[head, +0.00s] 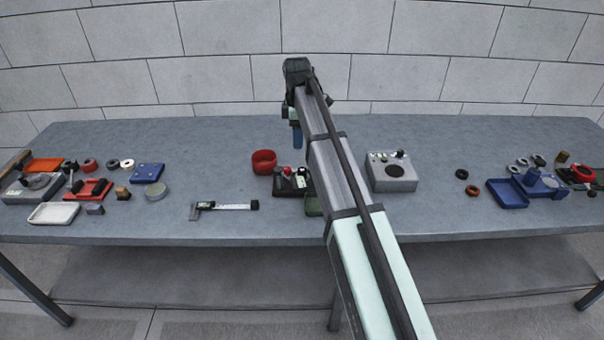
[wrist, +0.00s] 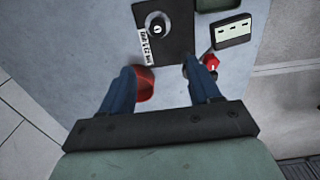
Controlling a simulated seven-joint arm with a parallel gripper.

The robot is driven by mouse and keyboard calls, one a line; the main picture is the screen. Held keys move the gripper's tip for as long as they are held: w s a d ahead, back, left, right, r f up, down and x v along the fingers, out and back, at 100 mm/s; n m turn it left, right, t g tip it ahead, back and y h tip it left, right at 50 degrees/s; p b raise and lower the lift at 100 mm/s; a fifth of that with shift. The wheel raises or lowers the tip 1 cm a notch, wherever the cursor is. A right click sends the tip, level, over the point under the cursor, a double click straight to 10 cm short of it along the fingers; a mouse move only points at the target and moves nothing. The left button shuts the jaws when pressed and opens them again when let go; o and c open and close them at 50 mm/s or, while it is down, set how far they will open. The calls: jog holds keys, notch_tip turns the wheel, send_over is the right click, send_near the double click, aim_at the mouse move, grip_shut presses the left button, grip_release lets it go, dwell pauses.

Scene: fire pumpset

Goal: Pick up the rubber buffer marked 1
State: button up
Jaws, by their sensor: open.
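In the wrist view, a short dark round piece (wrist: 158,25) with a small white mark on top stands on a black plate (wrist: 178,42). It looks like the rubber buffer, but I cannot read the mark surely. A white printed label (wrist: 146,47) lies along the plate's left edge. My gripper (wrist: 158,68) is open and empty, with its blue fingers apart and pointing down; the round piece shows beyond the fingertips. My arm hides part of that area.
A red bowl (head: 264,161) sits left of the fixture, and my left finger partly covers it in the wrist view. A red knob (wrist: 211,62) is near my right finger. A grey box (head: 391,172) stands right. A caliper (head: 226,206) lies front left. Trays and small parts crowd both ends.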

aim_at(302, 169)
jog(key=f, duration=0.4)
jog(key=d+f, duration=0.1)
jog(key=f, duration=0.8)
jog(key=shift+w+d+f, duration=0.15)
jog(key=shift+d+f, duration=0.05)
jog(key=shift+f, duration=0.05)
grip_shut()
dwell(0.5)
